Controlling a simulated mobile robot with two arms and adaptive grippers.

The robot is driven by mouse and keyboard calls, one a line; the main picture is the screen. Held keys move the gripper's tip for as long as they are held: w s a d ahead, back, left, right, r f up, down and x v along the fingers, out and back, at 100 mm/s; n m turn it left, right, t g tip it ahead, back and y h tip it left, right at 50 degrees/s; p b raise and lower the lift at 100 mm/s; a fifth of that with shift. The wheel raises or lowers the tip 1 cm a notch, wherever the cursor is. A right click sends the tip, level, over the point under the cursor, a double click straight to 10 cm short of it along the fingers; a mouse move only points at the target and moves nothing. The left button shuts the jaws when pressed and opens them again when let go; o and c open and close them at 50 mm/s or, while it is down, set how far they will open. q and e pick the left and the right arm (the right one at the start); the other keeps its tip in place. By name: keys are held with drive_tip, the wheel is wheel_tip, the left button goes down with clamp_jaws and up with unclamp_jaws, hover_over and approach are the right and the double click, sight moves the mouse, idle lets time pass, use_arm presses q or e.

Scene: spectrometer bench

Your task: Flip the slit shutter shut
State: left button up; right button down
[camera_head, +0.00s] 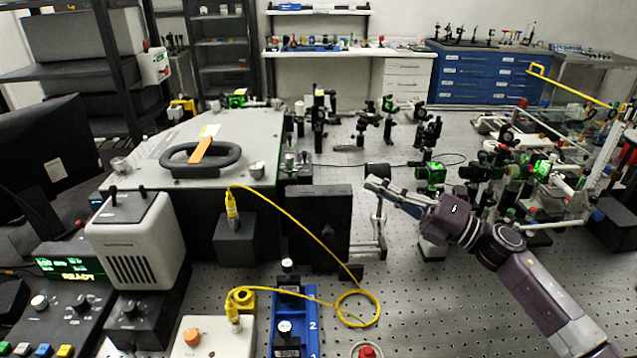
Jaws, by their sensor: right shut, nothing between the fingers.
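The spectrometer (265,140) is a large dark box with a grey lid, left of centre. A flat black upright block (319,228) stands at its right front side. I cannot pick out the slit shutter for certain, so its position cannot be told. My right gripper (372,184) comes in from the right and points left, its fingers shut and empty. Its tips are right of the black block, close to a small black cylinder (377,170) above a metal stand (379,228). I cannot tell whether they touch. My left gripper is out of view.
A yellow cable (290,212) runs from the spectrometer's front and coils on the perforated bench (430,305). A blue numbered holder (293,322) stands at the front. Optics mounts (430,173) crowd behind my right arm. The bench at front centre-right is mostly clear.

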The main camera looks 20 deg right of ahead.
sight(305, 157)
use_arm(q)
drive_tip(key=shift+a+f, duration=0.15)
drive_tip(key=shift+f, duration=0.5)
use_arm(e)
drive_tip(key=shift+f, duration=0.65)
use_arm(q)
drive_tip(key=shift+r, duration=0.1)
use_arm(e)
drive_tip(key=shift+a+r, duration=0.1)
